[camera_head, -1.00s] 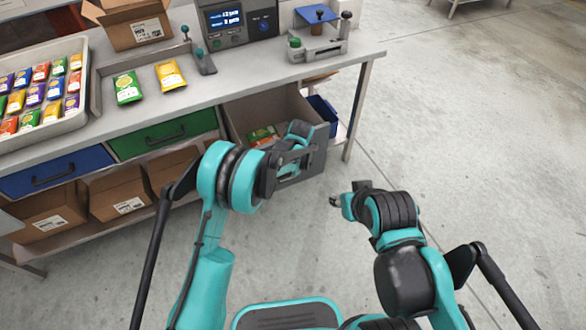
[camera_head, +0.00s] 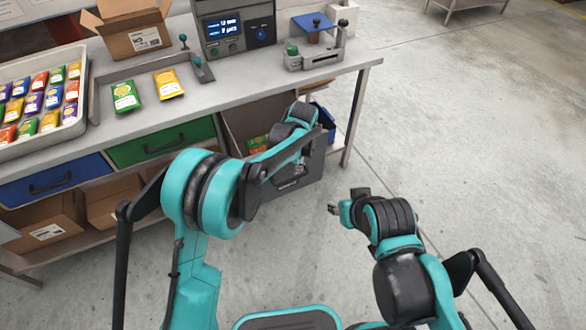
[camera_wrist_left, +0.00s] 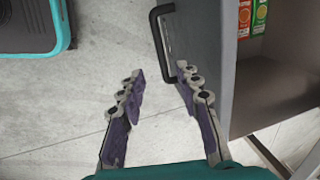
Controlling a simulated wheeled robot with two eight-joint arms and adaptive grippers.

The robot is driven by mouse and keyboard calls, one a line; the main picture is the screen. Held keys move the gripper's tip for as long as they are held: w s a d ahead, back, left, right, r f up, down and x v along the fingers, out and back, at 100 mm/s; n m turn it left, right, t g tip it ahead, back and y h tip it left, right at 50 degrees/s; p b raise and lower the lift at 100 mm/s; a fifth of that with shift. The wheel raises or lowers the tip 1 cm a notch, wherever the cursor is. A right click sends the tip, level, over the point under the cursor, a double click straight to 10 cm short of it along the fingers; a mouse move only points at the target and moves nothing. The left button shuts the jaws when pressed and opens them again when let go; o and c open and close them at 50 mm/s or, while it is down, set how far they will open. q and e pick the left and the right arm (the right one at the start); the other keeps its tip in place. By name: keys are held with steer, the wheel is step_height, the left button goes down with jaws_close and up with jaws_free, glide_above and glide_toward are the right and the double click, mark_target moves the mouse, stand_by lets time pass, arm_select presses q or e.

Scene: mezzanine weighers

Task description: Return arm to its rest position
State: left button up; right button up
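My left arm, teal and black, bends in from the left in the head view. Its left gripper (camera_head: 300,168) points down just in front of the open grey drawer (camera_head: 312,165), partly hidden by the forearm. In the left wrist view the left gripper (camera_wrist_left: 160,74) has its purple-padded fingers apart with nothing between them. The drawer's black handle (camera_wrist_left: 158,42) lies beyond the fingertips, and no grip on it shows. My right gripper (camera_head: 334,208) is over bare floor, right of the drawer; it is too small to tell its opening.
The grey bench (camera_head: 240,88) carries a packet tray (camera_head: 78,122), a green packet (camera_head: 125,93), a yellow packet (camera_head: 168,83), a cardboard box (camera_head: 133,30) and a scale (camera_head: 235,25). A green drawer (camera_head: 160,141) and a blue drawer (camera_head: 55,180) are shut.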

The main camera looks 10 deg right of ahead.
arm_select(q)
steer(key=shift+s+r, duration=0.1)
steer(key=shift+r, duration=0.4)
steer(key=s+a+r+n+t, duration=0.1)
steer(key=s+a+r+n, duration=0.2)
steer(key=s+a+r, duration=0.35)
steer(key=s+a+r+n+t, duration=0.1)
steer(key=s+a+r+n, duration=0.3)
steer(key=a+r, duration=0.5)
steer(key=s+a+f+n+t, duration=0.2)
steer(key=s+a+n, duration=0.5)
steer(key=s+a, duration=0.4)
steer(key=s+t, duration=0.1)
steer(key=s, duration=0.3)
steer(key=shift+s+a+h, duration=0.2)
steer(key=shift+a+h, duration=0.1)
